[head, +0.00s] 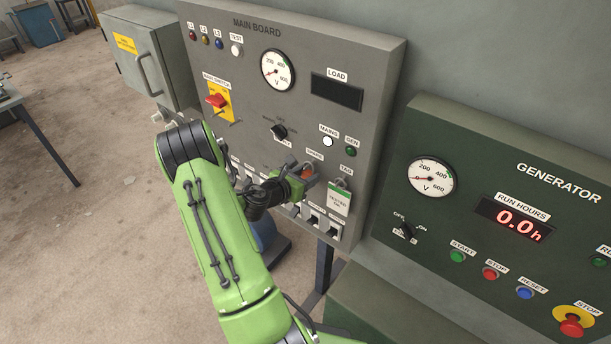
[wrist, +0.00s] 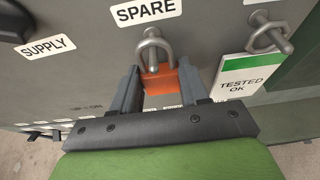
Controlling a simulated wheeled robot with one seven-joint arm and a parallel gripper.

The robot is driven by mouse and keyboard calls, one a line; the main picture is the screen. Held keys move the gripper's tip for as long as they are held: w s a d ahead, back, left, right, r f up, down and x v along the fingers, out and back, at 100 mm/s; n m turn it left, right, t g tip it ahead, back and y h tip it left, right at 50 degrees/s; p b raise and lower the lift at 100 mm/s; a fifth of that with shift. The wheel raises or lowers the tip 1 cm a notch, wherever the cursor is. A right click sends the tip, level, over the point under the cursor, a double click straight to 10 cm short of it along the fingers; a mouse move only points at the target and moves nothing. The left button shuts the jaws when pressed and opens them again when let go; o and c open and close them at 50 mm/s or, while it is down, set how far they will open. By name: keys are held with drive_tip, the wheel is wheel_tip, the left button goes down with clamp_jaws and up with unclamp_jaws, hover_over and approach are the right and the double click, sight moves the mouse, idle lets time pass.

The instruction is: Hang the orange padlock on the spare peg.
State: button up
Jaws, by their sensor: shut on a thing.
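The orange padlock (wrist: 161,84) is between the two fingers of my gripper (wrist: 160,88) in the wrist view, with its steel shackle standing up. The gripper is shut on its body. The shackle is at the spare peg (wrist: 153,58), below the SPARE label (wrist: 146,10), and appears to loop around the peg; whether it bears on it I cannot tell.
To the right, a tag reading TESTED OK (head: 340,201) hangs from another peg (wrist: 270,35). A row of breaker switches (head: 313,222) lies below. A selector knob (head: 279,132) is up and left. The generator panel (head: 470,140) stands at the right.

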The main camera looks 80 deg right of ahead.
drive_tip(key=o, duration=1.2)
drive_tip(key=v, duration=1.6)
